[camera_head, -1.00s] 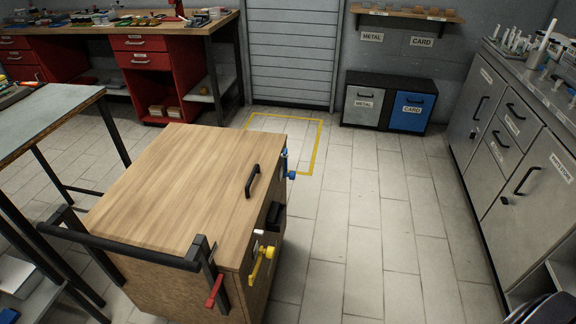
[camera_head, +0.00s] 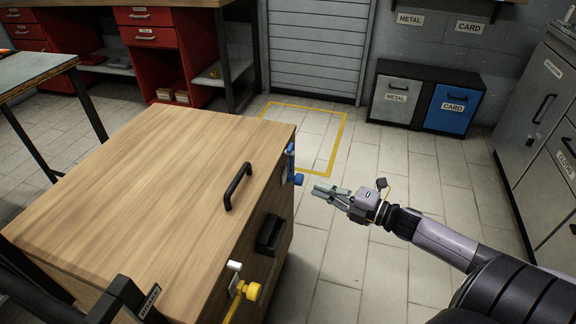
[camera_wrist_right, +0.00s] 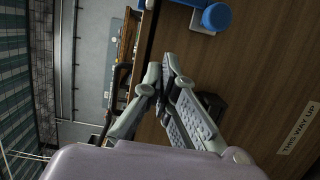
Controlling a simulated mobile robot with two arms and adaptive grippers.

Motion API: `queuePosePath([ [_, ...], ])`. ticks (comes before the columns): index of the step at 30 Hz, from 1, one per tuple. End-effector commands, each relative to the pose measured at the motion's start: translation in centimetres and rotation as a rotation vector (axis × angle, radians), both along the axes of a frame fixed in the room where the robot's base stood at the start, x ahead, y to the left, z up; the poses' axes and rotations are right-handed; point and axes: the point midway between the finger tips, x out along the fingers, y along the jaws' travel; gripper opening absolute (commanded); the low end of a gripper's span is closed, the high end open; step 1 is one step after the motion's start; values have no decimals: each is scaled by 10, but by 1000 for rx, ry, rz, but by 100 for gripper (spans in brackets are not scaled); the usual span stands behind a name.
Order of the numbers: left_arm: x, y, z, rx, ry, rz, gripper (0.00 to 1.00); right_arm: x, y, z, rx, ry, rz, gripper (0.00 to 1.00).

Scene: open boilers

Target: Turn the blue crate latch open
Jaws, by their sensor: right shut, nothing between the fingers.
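The wooden crate (camera_head: 150,170) stands at the left in the head view, with a black handle on its lid. The blue latch (camera_head: 293,166) is on the far end of the crate's right side, and its round knob sticks out. In the right wrist view the blue knob (camera_wrist_right: 216,17) is at the top, on a pale plate against the wood. My right gripper (camera_head: 318,190) is shut and empty, just right of and slightly below the blue latch, apart from it. The right gripper's fingers (camera_wrist_right: 165,85) point toward the crate side. My left gripper is out of view.
A yellow latch (camera_head: 246,290) is at the crate's near end, with a black recessed handle (camera_head: 271,235) between the latches. Grey and blue bins (camera_head: 424,97) stand by the back wall. Grey cabinets (camera_head: 545,110) are at the right. The floor between is clear.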

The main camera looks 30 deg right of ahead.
Motion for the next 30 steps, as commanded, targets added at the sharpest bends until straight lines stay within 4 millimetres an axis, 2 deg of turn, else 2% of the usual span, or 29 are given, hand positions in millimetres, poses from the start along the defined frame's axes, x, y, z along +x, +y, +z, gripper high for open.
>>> queuePosePath([
  [5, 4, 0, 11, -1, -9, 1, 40, 18, 9, 2, -1, -6, 2, 0],
  [19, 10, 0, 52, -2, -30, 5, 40, 92, 45, 2, 1, -5, -1, 0],
  [22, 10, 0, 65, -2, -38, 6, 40, 102, 28, 0, -3, -1, -5, 0],
  [30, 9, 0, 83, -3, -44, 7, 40, 114, 13, 1, 0, 0, -2, 0],
])
